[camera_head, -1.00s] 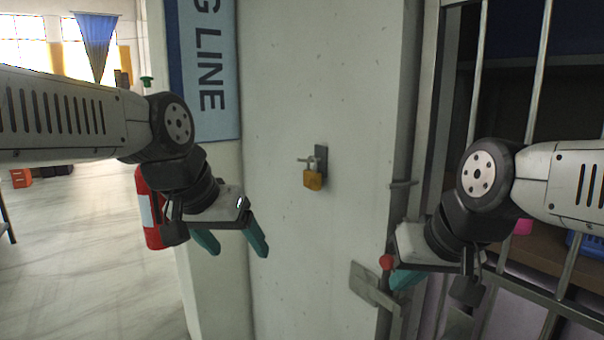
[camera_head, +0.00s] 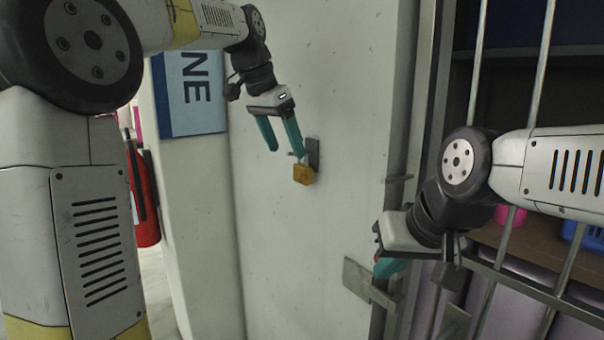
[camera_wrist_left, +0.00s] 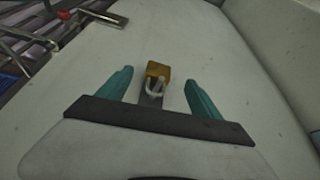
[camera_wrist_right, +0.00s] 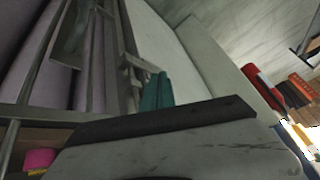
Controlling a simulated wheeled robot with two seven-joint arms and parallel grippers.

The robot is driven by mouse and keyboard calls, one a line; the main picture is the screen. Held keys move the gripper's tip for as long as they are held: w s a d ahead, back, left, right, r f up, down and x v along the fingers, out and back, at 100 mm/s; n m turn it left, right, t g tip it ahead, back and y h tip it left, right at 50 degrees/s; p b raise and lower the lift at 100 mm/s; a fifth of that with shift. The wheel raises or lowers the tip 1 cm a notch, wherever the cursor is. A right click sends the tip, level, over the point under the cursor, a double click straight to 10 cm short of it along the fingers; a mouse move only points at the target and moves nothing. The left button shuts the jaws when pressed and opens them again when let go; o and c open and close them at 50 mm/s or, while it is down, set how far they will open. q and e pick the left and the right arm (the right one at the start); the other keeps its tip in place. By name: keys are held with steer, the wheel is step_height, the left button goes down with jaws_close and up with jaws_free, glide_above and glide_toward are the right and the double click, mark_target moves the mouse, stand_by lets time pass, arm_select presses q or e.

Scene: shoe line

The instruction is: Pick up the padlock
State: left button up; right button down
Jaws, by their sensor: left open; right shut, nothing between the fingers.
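The padlock (camera_head: 304,174) has a brass body and a pale shackle, and it hangs at a dark metal plate (camera_head: 313,152) on the pale wall. My left gripper (camera_head: 285,149) is open and empty, just above and to the left of the padlock in the head view. In the left wrist view the padlock (camera_wrist_left: 158,70) shows between the two teal fingers (camera_wrist_left: 160,82), with its shackle toward the gripper; I cannot tell whether a finger touches it. My right gripper (camera_head: 378,268) is shut and empty, low and to the right of the padlock. Its closed fingers (camera_wrist_right: 156,90) show in the right wrist view.
A metal bar gate (camera_head: 540,90) stands at the right with shelves behind it. A latch plate (camera_head: 368,284) juts out near my right gripper. A blue sign (camera_head: 190,95) and a red extinguisher (camera_head: 146,200) are at the left. The wall below the padlock is clear.

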mark_target(303, 165)
arm_select(q)
steer(key=shift+w+d+r+m, duration=0.15)
steer(key=shift+w+d+m, duration=0.35)
steer(key=shift+w+d, duration=0.5)
steer(key=shift+w, duration=0.25)
steer(key=x, duration=0.7)
steer(key=shift+s+d+f, duration=0.2)
steer(key=shift+s+f, duration=0.05)
steer(key=shift+f, duration=0.1)
jaws_close()
steer(key=shift+r, duration=0.1)
steer(key=shift+r, duration=0.5)
steer(key=s+a, duration=1)
steer(key=a, duration=0.4)
steer(key=shift+s+a+r, duration=0.2)
steer(key=shift+s+a, duration=0.1)
steer(key=shift+a, duration=0.05)
